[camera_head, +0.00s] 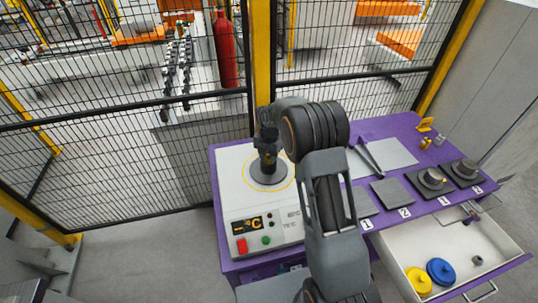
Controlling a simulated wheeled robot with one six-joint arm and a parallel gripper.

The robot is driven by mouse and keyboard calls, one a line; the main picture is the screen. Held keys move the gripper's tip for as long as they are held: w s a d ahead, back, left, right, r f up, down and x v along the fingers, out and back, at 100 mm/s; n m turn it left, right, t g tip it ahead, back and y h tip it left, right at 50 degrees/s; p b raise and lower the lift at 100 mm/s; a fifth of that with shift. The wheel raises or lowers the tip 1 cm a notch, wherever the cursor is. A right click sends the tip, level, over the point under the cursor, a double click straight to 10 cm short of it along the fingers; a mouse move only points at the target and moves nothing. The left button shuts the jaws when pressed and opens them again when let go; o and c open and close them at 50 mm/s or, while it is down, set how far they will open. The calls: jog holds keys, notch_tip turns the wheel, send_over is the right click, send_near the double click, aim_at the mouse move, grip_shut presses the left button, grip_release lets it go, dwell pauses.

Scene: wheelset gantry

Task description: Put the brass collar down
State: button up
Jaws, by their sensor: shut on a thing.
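My gripper (267,168) points down over the round dark plate (268,182) of the white heater unit at the left of the purple bench. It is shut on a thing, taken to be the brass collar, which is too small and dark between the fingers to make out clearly. I cannot tell whether it touches the plate. The heater unit (285,250) has a lit display, a red button and a green button on its front.
An open drawer (400,262) holds yellow and blue discs. Mesh fence (120,130) stands behind.

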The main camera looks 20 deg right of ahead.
jog(key=shift+f, duration=0.2)
jog(key=o, duration=0.9)
jog(key=shift+r, duration=0.1)
jog(key=shift+o, duration=0.2)
